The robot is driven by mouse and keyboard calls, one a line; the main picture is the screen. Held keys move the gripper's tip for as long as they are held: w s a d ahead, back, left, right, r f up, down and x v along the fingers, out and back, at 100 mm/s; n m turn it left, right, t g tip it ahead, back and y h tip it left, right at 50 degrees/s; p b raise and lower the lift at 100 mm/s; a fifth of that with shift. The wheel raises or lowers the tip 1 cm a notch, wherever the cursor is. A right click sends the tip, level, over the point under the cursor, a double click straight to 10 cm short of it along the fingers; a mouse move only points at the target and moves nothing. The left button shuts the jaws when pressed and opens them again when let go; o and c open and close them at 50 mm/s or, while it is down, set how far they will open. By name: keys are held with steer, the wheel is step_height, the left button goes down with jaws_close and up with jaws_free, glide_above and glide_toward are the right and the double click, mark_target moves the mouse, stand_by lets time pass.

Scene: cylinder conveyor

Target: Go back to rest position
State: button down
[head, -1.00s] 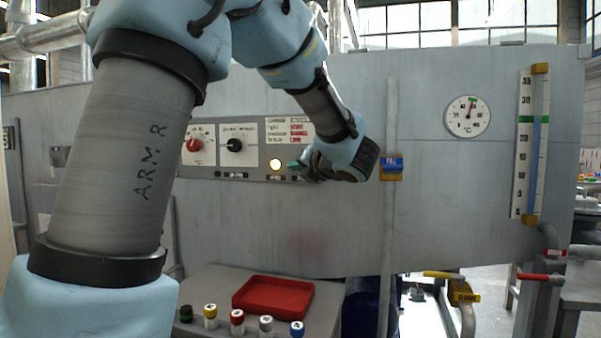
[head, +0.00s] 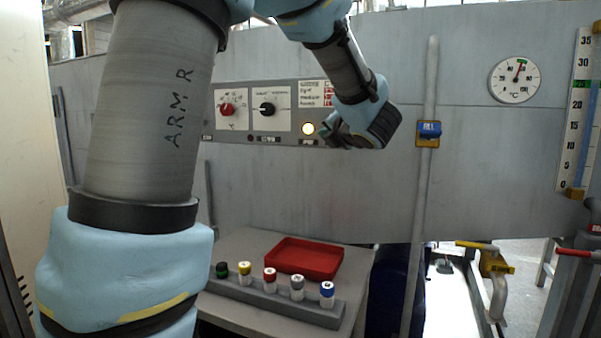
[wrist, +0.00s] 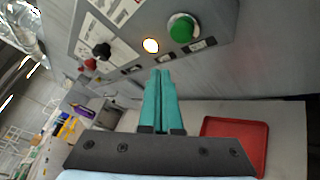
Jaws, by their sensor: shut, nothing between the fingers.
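My gripper (wrist: 159,98) shows in the wrist view with its two teal fingers shut together and nothing between them. Its fingertips point at the grey control panel (wrist: 130,45), apart from it as far as I can tell. A lit round lamp (wrist: 151,45) and a green button (wrist: 183,28) sit on the panel just beyond the fingertips. In the head view my gripper (head: 330,132) is in front of the panel's right end, beside the lit lamp (head: 308,128). It hides the green button there.
A red tray (head: 304,258) lies on a grey table (head: 240,247). A rack (head: 255,294) with several colour-capped cylinders stands in front of it. A vertical pipe with a blue FILL valve (head: 429,129) is right of my gripper. Yellow (head: 474,244) and red handles are lower right.

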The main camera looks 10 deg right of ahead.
steer(key=s+a+f+m+g+h+p, duration=0.3)
steer(key=a+f+m+g+h, duration=0.3)
steer(key=f+m, duration=0.9)
steer(key=s+a+f+m+g+y+p, duration=0.1)
steer(key=s+a+f+m+g, duration=0.2)
steer(key=s+a+m, duration=0.4)
steer(key=s+a+f+m+g+y+p, duration=0.1)
steer(key=s+a+f+m+g+y, duration=0.1)
steer(key=s+a+f+m+g, duration=0.2)
steer(key=s+a+m+g, duration=0.1)
steer(key=s+a+m, duration=0.2)
steer(key=s, duration=0.4)
steer(key=shift+s+a+f+m, duration=0.25)
steer(key=shift+a+f+m, duration=0.05)
steer(key=shift+a, duration=0.1)
